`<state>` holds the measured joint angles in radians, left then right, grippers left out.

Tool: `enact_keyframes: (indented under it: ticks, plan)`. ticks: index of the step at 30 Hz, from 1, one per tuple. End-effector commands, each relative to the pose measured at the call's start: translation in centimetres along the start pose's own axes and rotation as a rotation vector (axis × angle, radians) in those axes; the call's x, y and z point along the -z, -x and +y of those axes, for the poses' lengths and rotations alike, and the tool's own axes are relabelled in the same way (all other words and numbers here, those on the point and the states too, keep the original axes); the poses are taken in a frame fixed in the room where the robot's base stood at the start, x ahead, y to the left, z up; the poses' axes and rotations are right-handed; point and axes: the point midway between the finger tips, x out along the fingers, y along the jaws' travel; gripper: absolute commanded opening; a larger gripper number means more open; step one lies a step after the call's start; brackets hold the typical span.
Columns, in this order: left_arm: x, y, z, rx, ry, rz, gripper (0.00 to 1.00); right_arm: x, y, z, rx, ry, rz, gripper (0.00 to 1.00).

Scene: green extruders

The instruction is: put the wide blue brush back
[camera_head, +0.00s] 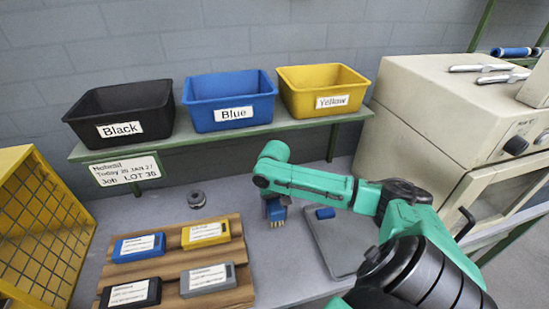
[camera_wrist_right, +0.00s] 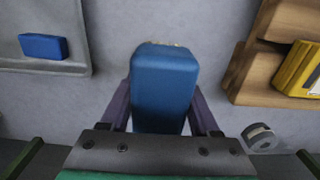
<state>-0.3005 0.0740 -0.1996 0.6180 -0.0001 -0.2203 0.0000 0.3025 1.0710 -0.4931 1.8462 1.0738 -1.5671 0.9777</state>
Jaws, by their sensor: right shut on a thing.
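A blue brush with pale bristles (camera_head: 277,217) is held over the bench, between the wooden rack and the grey tray, bristles downward. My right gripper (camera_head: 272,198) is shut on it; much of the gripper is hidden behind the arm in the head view. In the right wrist view the blue brush body (camera_wrist_right: 164,85) sits between the two fingers, with a little of the bristles showing at its far end. I cannot tell whether the bristles touch the bench. My left gripper is not in view.
A grey tray (camera_head: 345,245) holds a small blue block (camera_head: 325,213). A wooden rack (camera_head: 240,292) carries several labelled blocks. A grey ring-shaped part (camera_head: 196,199) lies behind it. Black (camera_head: 120,112), blue (camera_head: 230,100) and yellow (camera_head: 322,90) bins stand on a shelf. A beige machine (camera_head: 440,110) stands right.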

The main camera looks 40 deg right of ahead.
Motion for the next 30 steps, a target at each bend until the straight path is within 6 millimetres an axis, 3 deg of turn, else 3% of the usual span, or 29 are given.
enact_keyframes:
  ticks: [6,15,16,18,27,30]
  plan:
    - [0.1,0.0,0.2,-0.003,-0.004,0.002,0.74,-0.1,-3.7,0.0,0.0,0.0,-0.001,0.18]
    - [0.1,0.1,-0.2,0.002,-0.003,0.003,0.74,0.0,-4.0,0.0,0.0,0.0,0.0,0.18]
    - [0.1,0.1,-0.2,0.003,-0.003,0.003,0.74,0.0,-4.0,0.0,0.0,0.0,0.0,0.74]
    - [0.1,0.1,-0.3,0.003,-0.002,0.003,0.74,0.0,-4.0,0.0,0.0,0.0,0.0,0.92]
    - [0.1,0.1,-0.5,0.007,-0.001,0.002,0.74,0.0,-3.8,0.0,0.0,0.0,0.0,0.92]
    - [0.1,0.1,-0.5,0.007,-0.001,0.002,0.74,0.1,-2.8,0.0,0.002,0.001,0.002,0.92]
